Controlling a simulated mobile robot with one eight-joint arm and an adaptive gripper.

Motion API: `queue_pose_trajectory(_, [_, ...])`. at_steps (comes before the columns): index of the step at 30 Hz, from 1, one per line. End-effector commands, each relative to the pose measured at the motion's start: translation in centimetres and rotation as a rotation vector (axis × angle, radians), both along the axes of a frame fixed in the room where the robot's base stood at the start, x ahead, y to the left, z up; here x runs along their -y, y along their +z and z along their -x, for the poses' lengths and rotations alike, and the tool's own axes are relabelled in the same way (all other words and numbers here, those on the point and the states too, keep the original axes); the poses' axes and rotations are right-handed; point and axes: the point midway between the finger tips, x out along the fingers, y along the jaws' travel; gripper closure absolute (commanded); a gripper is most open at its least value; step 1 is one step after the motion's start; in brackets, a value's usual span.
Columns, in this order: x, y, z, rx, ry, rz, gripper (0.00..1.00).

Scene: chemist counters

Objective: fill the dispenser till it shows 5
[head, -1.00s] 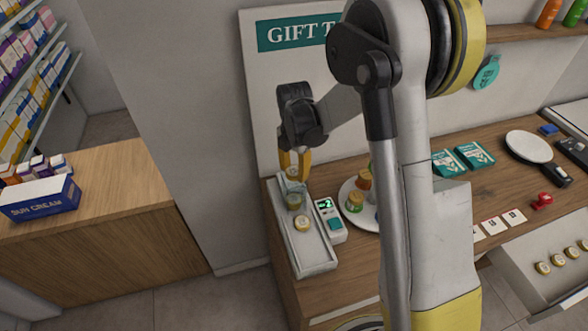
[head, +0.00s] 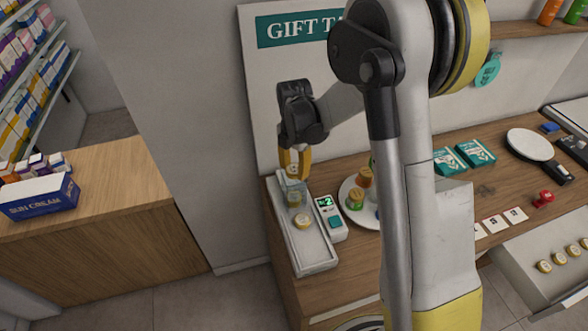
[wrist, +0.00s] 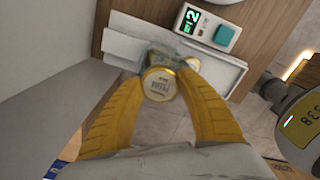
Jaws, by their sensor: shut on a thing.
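The dispenser is a clear upright tube (head: 297,198) on a pale tray (head: 315,257). Its small display box (head: 331,218) has a teal button and shows 2; the display also reads 2 in the wrist view (wrist: 194,18). A round yellow-rimmed tin (head: 302,221) lies on the tray in front of the tube. My gripper (head: 294,165) points down just above the tube, its yellow fingers shut on another tin (wrist: 159,84) with a pale label. Whether that tin touches the tube's mouth, I cannot tell. The fingers and held tin partly hide the tube in the wrist view.
A round white plate (head: 348,190) with several coloured tins stands right of the display, partly behind my arm. Teal boxes (head: 462,156), cards (head: 498,225) and a red stamp (head: 544,199) lie farther right. A wall sign (head: 290,28) stands behind the gripper.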

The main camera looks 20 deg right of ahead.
Motion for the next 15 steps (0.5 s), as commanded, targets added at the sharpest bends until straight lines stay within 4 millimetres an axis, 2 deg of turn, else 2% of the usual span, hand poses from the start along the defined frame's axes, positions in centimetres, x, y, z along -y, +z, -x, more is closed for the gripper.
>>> queue_pose_trajectory(11, [0.01, 0.01, 0.00, 0.000, 0.000, 0.000, 0.82])
queue_pose_trajectory(12, [0.01, 0.01, 0.00, 0.000, 0.000, 0.000, 0.45])
queue_pose_trajectory(13, [0.01, 0.01, 0.00, 0.000, 0.000, 0.000, 0.36])
queue_pose_trajectory(15, [0.01, 0.01, 0.00, 0.000, 0.000, 0.000, 0.33])
